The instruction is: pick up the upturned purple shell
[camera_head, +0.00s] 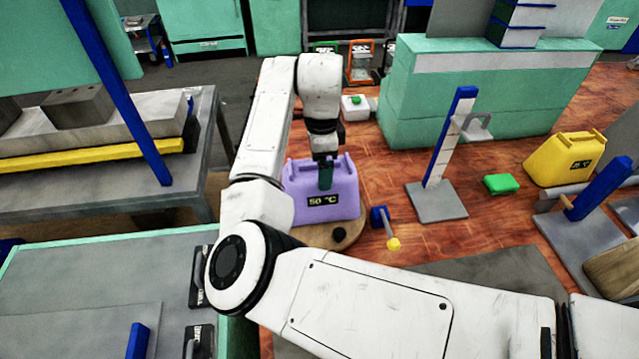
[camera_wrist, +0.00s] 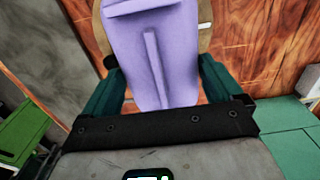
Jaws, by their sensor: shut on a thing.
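The purple shell (camera_head: 335,205) stands on a round tan wooden base (camera_head: 352,237) in the head view, its dark "50 °C" label facing the camera. My gripper (camera_head: 325,178) reaches down onto its top from above. In the wrist view the purple shell (camera_wrist: 152,50) lies between the two dark teal fingers of my gripper (camera_wrist: 158,75), one on each side of it. The fingers are shut on the shell. The head view does not show a clear gap between shell and base, and my arm hides part of the shell's left side.
A grey stand with a blue-and-white upright (camera_head: 450,140) is to the right. Beyond it are a green block (camera_head: 501,184) and a yellow shell (camera_head: 560,160). A metal bench (camera_head: 190,200) stands left.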

